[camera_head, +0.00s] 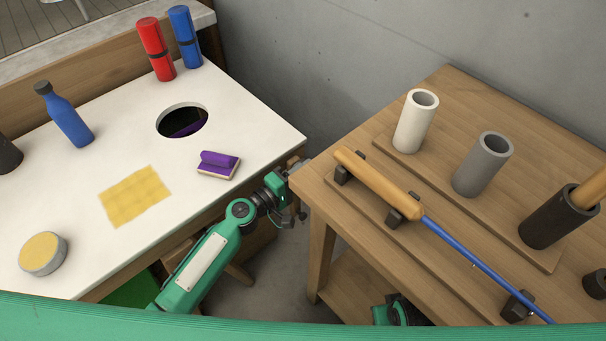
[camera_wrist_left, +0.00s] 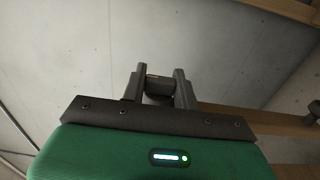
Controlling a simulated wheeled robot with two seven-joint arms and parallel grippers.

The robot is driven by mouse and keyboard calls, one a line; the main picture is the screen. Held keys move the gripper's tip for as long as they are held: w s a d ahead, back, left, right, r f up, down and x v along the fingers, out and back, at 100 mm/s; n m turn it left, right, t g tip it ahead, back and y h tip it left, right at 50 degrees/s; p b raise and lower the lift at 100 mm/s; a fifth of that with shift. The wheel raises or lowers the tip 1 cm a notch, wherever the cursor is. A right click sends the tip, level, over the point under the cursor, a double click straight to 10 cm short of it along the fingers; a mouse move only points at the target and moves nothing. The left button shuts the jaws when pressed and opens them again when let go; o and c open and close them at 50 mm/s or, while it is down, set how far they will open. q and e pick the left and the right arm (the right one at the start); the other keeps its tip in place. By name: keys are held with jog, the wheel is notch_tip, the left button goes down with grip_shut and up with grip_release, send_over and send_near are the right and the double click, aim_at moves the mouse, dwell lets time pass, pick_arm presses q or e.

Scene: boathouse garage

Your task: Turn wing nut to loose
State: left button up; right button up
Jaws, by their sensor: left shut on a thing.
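My left gripper (camera_head: 300,166) reaches up from below, between the white worktop and the left corner of the wooden table. In the left wrist view its two dark fingers (camera_wrist_left: 157,76) are closed on a small dark grey piece (camera_wrist_left: 158,90), which appears to be the wing nut. Its wings and its turned angle cannot be made out. In the head view the wing nut is too small and covered to tell apart from the gripper. A green and black part of my right arm (camera_head: 396,311) shows low beneath the wooden table; its gripper fingers are not visible.
The white worktop (camera_head: 75,190) holds a purple brush (camera_head: 219,163), a yellow cloth (camera_head: 135,196) and a blue bottle (camera_head: 66,118). The wooden table (camera_head: 450,95) carries upright tubes and a blue rod with a wooden handle (camera_head: 380,185). The gap between them is narrow.

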dwell(0.3)
pick_arm(q)
jog(key=o, duration=1)
jog(key=shift+c, duration=0.2)
